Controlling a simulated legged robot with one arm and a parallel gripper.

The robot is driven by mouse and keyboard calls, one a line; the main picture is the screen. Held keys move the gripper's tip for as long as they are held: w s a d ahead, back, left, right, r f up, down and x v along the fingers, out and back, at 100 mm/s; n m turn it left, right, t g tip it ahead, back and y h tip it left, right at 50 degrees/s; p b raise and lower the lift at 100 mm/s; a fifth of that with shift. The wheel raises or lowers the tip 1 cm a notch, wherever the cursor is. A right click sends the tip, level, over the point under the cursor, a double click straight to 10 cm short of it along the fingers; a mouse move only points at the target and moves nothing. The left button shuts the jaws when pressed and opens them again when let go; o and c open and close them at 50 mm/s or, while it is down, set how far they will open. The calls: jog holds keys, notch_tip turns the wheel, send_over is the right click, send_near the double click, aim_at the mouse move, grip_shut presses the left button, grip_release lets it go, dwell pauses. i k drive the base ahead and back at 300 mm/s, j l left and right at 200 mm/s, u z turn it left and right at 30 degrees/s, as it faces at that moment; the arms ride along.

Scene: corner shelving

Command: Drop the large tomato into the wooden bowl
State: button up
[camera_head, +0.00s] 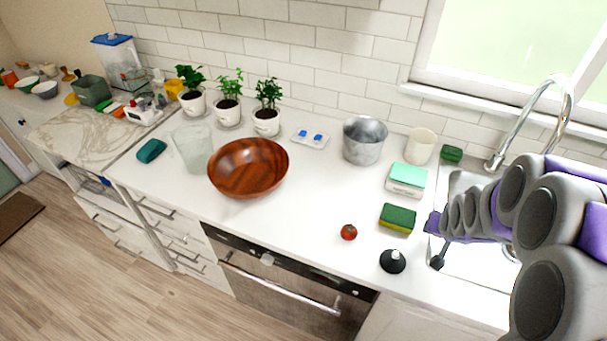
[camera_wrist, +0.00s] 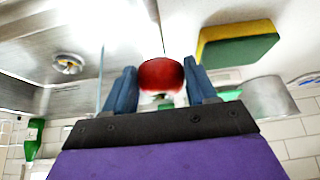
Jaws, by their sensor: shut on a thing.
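The large tomato (camera_wrist: 160,75), red and round, is between the two blue fingers of my gripper (camera_wrist: 160,88) in the wrist view. My gripper is shut on it. In the head view my arm reaches in from the right over the sink, and the held tomato cannot be made out there. The wooden bowl (camera_head: 248,168) is reddish brown, wide and upright on the white counter, left of the middle. It looks empty. My gripper is well to the right of it, apart from it.
A smaller-looking red tomato (camera_head: 348,232) lies on the counter near a black round object (camera_head: 392,261) and a green-yellow sponge (camera_head: 397,218). A metal pot (camera_head: 364,140) stands at the back. A glass vessel (camera_head: 192,150) stands left of the bowl, with potted plants (camera_head: 266,122) behind.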

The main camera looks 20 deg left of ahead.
aim_at(250, 172)
jog(key=u, duration=1.5)
